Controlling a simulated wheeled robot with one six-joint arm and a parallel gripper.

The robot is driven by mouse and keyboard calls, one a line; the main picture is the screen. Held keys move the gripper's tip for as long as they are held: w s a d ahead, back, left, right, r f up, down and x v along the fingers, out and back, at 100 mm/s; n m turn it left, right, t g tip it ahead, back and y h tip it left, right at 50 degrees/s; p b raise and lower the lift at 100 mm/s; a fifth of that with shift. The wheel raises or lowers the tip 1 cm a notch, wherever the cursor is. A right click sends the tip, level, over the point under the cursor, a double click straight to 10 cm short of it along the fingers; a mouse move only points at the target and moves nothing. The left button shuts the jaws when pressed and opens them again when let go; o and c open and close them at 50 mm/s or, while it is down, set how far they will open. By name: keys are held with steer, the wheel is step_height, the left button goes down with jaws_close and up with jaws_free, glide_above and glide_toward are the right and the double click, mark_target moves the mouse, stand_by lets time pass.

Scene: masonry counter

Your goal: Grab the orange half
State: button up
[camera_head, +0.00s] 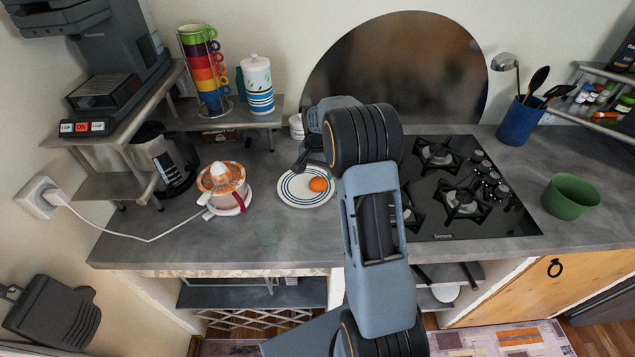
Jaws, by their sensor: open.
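The orange half (318,184) lies on a white plate with dark blue rings (290,196), on the grey counter left of the cooktop. My gripper (302,160) is open and empty above the far part of the plate, up and to the left of the orange half. My arm covers the counter just right of the plate. Only part of the gripper shows, and I cannot tell its exact height over the plate.
A citrus juicer (222,186) with a white cord stands left of the plate. A small white cup (296,127) is behind the gripper. The black gas cooktop (470,200) lies to the right, with a green bowl (570,196) beyond it. The counter's front strip is clear.

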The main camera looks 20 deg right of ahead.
mark_target(318, 179)
steer(key=shift+s+d+f+p, duration=0.1)
steer(key=shift+f+p, duration=0.25)
steer(key=shift+f, duration=0.9)
steer(key=shift+d+f+p, duration=0.1)
steer(key=shift+f+p, duration=0.2)
steer(key=shift+f, duration=0.9)
steer(key=c, duration=1)
steer(key=shift+o, duration=0.2)
steer(key=shift+r, duration=0.15)
